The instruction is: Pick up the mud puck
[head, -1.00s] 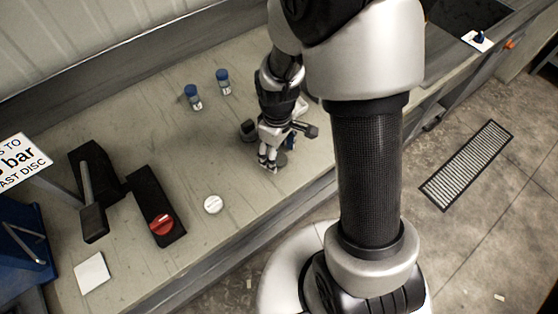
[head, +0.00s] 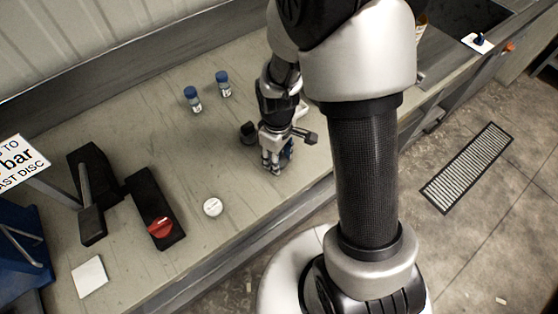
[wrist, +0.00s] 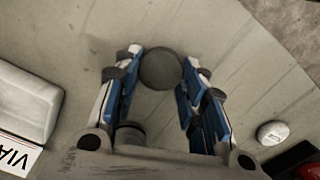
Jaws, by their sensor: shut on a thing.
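The mud puck (wrist: 160,69) is a dark grey-brown round disc. In the wrist view it sits between the two blue-sided fingertips, which touch it from left and right. My gripper (wrist: 163,66) is shut on it. In the head view my gripper (head: 272,168) is low over the bench, and its fingers hide most or all of the puck there. I cannot tell whether the puck is on the bench surface or just above it.
A dark cup (head: 249,133) stands close behind my gripper. Two blue-capped vials (head: 193,99) (head: 223,84) stand farther back. A white disc (head: 212,207), a black block with a red knob (head: 160,227) and a white tile (head: 89,277) lie left. Bench between is clear.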

